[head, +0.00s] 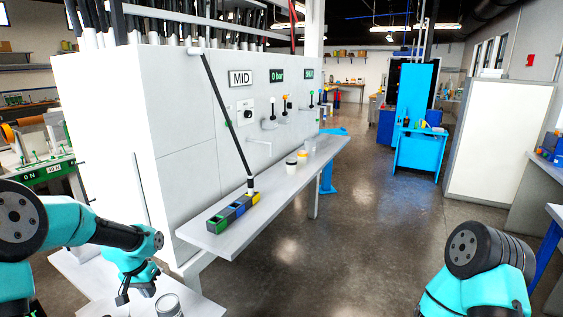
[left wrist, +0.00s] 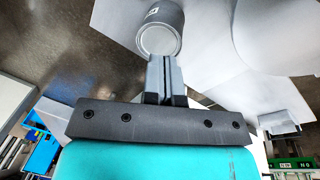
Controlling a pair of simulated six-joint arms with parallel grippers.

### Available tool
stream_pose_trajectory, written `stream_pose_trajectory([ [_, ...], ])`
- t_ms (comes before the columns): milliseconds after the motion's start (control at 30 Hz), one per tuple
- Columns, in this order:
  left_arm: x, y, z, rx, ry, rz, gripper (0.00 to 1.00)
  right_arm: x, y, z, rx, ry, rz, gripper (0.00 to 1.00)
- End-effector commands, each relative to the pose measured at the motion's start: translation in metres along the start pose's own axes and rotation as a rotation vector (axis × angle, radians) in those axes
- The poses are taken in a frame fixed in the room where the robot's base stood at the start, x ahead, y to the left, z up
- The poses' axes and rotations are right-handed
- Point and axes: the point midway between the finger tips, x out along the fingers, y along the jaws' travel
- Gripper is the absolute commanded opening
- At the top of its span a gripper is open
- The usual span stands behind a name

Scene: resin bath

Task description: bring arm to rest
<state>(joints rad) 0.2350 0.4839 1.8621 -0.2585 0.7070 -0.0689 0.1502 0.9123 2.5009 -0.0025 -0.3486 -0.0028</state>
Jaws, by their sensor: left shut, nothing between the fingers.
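My left gripper (head: 138,287) hangs below the teal wrist at the lower left of the head view, low over a white surface. In the left wrist view the fingers of my left gripper (left wrist: 163,76) are pressed together with nothing between them. A grey metal can (head: 169,306) stands just right of this gripper in the head view, cut by the lower edge. In the left wrist view the can (left wrist: 160,35) lies just beyond the fingertips; I cannot tell whether they touch it. Of my right arm only a teal and black joint shows at the lower right; its gripper is out of view.
A grey shelf (head: 280,190) runs along the white cabinet (head: 105,110). It bears a block of green, blue and yellow compartments (head: 234,212) with a black rod rising from it, and small cups (head: 291,166). The floor (head: 350,240) to the right is clear.

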Motion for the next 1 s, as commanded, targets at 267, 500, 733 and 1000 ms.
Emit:
stream_pose_trajectory([
  [267,0.138,0.077,0.052,-0.018,0.005,0.119,0.00,0.000,0.000,0.000,0.000,0.000,0.000,0.00],
  [500,0.216,0.130,0.128,-0.087,0.001,0.175,0.00,0.000,0.000,0.000,0.000,0.000,0.000,0.00],
  [733,0.252,0.160,0.203,-0.157,-0.004,0.182,0.00,0.000,0.000,0.000,0.000,0.000,0.000,0.00],
  [1000,0.257,0.165,0.220,-0.175,0.003,0.176,0.00,0.000,0.000,0.000,0.000,0.000,0.000,0.00],
])
